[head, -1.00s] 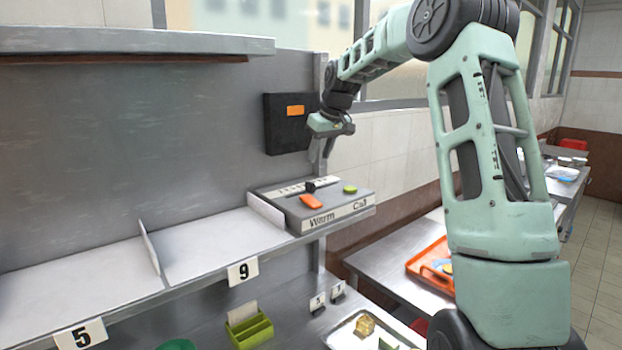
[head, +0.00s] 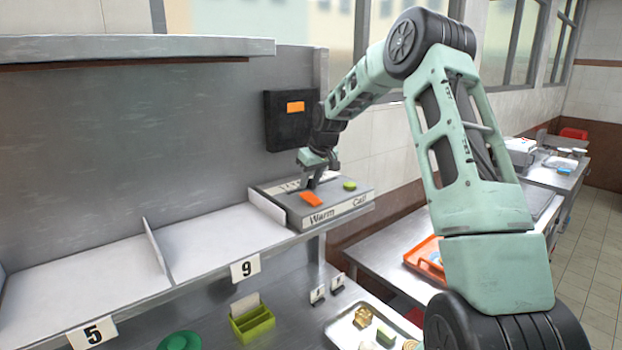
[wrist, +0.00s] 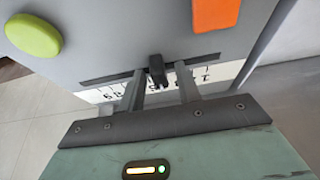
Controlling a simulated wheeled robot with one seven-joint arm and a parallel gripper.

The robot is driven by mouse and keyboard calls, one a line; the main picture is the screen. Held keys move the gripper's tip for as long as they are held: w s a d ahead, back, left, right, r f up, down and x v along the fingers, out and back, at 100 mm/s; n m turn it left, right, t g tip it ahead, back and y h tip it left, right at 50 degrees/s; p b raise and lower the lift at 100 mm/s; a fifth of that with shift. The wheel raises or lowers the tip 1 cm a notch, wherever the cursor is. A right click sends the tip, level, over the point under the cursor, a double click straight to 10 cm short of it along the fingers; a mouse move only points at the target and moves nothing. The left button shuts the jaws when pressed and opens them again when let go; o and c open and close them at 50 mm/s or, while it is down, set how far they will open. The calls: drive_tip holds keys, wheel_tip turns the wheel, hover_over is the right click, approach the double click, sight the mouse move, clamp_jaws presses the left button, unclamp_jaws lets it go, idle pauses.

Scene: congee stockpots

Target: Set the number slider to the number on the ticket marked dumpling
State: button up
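The number slider's black knob (wrist: 157,70) stands in a dark slot on a grey control box (head: 340,205). A white number strip (wrist: 215,74) runs beside the slot; its digits appear upside down and are partly covered by my fingers. The knob is around the middle of the strip; its exact number cannot be read. My gripper (head: 314,182) is down at the box, and in the wrist view its two fingers (wrist: 160,84) are on either side of the knob with a gap at each side. Small tickets (head: 317,294) stand on the lower counter; their writing is too small to read.
An orange switch (head: 311,199) above "Warm" and a green button (head: 349,185) above "Call" are close to my gripper. A black wall box (head: 290,122) hangs behind. A green holder (head: 252,323) and a tray (head: 350,335) are below. The shelf to the left is clear.

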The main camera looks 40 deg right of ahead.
sight(289, 193)
clamp_jaws()
drive_tip(key=a+b, duration=0.1)
drive_tip(key=a, duration=0.2)
drive_tip(key=a+b, duration=0.1)
drive_tip(key=a, duration=0.1)
drive_tip(key=shift+w+a+f, duration=0.1)
drive_tip(key=shift+w+a, duration=0.1)
drive_tip(key=shift+a, duration=0.75)
drive_tip(key=shift+o, duration=0.9)
unclamp_jaws()
drive_tip(key=shift+a, duration=0.15)
drive_tip(key=shift+r+b, duration=0.2)
drive_tip(key=shift+b, duration=0.1)
drive_tip(key=shift+s+r, duration=0.1)
drive_tip(key=shift+r, duration=0.15)
drive_tip(key=b+v, duration=0.4)
drive_tip(key=v, duration=1.2)
drive_tip(key=shift+r+b, duration=0.3)
drive_tip(key=shift+r, duration=0.05)
